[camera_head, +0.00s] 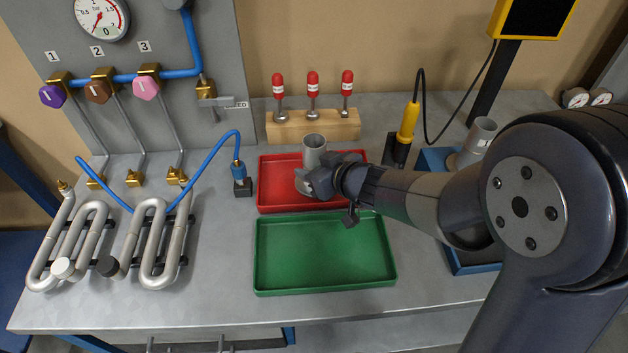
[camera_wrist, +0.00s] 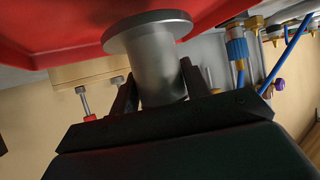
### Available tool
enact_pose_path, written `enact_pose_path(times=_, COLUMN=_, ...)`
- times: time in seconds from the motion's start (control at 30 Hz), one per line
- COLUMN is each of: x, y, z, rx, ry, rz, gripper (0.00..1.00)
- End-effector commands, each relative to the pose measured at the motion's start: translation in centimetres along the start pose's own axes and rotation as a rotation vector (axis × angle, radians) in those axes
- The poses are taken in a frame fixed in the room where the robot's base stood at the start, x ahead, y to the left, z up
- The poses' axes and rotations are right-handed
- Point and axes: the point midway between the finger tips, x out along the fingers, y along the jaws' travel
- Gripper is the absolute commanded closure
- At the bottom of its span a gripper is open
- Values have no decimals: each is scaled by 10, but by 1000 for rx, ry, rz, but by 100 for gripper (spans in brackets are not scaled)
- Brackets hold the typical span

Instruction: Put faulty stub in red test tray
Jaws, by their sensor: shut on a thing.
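A grey metal stub (camera_head: 314,150), a short cylinder with a flange, stands upright over the red tray (camera_head: 280,182). In the wrist view the stub (camera_wrist: 158,65) sits between the two dark fingers of my gripper (camera_wrist: 155,85), which is shut on it. The stub's flange is close to the red tray surface (camera_wrist: 60,22); I cannot tell whether it touches. In the head view my gripper (camera_head: 325,178) reaches in from the right over the red tray, and its fingers are partly hidden.
A green tray (camera_head: 325,252) lies in front of the red one. A wooden block (camera_head: 315,126) with red-capped tools stands behind. A blue bin (camera_head: 436,160) holding another grey stub (camera_head: 478,138) is to the right. Serpentine coils (camera_head: 160,240) and a blue hose (camera_head: 212,155) are to the left.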

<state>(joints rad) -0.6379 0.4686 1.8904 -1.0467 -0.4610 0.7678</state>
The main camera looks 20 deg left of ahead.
Motion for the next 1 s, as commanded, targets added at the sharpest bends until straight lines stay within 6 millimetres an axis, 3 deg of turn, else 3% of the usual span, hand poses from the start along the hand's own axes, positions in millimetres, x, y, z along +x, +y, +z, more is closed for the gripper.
enact_pose_path(times=0.03, x=6, y=0, z=10, rx=2, ry=-1, rz=-1, gripper=97)
enact_pose_path(times=0.2, x=14, y=0, z=26, rx=1, ry=0, rz=-1, gripper=97)
enact_pose_path(times=0.63, x=16, y=0, z=29, rx=0, ry=2, rz=0, gripper=97)
enact_pose_path(times=0.67, x=16, y=0, z=30, rx=1, ry=-1, rz=0, gripper=53)
enact_pose_path(times=0.9, x=16, y=0, z=29, rx=0, ry=-1, rz=0, gripper=34)
enact_pose_path(times=1.0, x=16, y=0, z=29, rx=0, ry=-1, rz=0, gripper=34)
